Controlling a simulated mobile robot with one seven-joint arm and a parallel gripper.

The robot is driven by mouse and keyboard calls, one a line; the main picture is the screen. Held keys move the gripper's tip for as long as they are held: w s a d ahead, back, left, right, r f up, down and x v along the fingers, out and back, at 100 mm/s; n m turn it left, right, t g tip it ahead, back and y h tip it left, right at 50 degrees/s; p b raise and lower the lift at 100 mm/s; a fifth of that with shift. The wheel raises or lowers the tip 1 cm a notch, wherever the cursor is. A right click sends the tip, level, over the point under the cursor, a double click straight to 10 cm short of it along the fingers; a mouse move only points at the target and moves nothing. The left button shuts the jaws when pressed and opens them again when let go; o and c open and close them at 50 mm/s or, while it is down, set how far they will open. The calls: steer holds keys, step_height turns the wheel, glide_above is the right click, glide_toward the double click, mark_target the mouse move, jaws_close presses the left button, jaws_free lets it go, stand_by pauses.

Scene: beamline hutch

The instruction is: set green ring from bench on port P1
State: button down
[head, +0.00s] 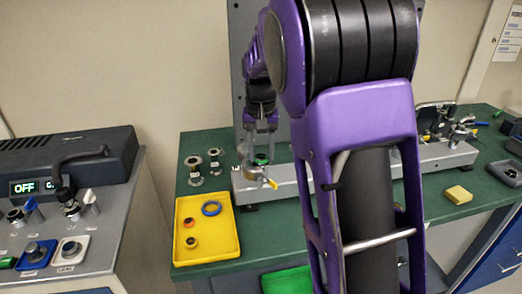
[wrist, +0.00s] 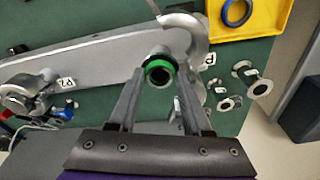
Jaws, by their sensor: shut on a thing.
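The green ring (wrist: 159,66) is between the fingertips of my gripper (wrist: 160,77) in the wrist view, with a dark opening in its middle. My gripper (head: 261,148) is shut on it and points down over the left end of the grey rail in the head view. There the ring (head: 261,159) is a small green patch at port P1, beside an open metal clamp (wrist: 188,32). The port's flange is mostly hidden behind the ring. I cannot tell whether the ring touches it.
A yellow tray (head: 207,252) with a blue ring (head: 211,208) and small rings stands front left on the green bench. Metal flanged fittings (head: 195,175) stand behind it. Port P2 (wrist: 27,95) has a clamp with blue and red parts. A yellow block (head: 458,194) lies at right.

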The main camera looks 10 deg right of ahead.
steer(key=shift+c, duration=1.3)
jaws_free()
steer(key=shift+r, duration=0.1)
